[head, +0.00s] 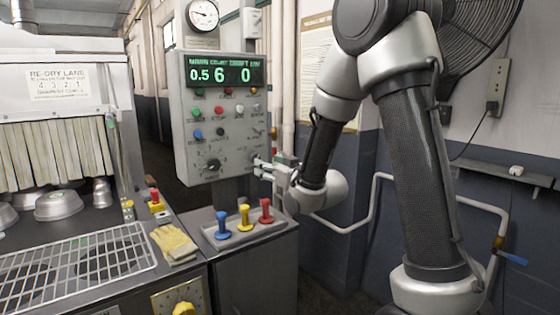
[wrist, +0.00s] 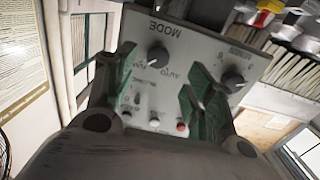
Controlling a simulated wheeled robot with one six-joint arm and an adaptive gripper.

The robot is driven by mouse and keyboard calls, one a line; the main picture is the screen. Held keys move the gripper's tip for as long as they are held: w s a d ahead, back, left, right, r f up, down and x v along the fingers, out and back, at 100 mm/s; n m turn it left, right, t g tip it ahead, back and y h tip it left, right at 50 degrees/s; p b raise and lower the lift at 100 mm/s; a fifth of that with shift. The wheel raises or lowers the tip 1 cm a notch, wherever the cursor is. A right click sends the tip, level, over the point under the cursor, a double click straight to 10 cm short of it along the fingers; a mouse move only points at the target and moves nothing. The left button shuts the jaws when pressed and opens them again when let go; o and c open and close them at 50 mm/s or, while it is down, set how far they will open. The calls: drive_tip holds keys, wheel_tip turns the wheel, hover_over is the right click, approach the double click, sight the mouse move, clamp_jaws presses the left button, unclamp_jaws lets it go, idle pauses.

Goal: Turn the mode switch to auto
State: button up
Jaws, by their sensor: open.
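The mode switch is a round black knob (wrist: 158,57) on the grey control panel (wrist: 190,38), seen nearly upside down in the wrist view. The word MODE is printed beside it and AUTO is printed near its edge. A pale mark shows on the knob, but I cannot tell which setting it points at. My gripper (wrist: 162,80) is open, with its green-padded fingers on either side of the area in front of the knob, apparently not touching it. In the head view my gripper (head: 262,165) is at the panel's lower right and largely hides the switch.
A second black knob (head: 213,164) sits left of the switch, with buttons and lamps above. Yellow gloves (head: 174,243) lie beside a wire rack (head: 80,265). A pipe runs along the right wall.

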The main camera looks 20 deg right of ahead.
drive_tip(key=x, duration=0.7)
drive_tip(key=shift+w, duration=0.4)
drive_tip(key=shift+r, duration=0.1)
drive_tip(key=shift+c, duration=0.4)
drive_tip(key=c, duration=0.9)
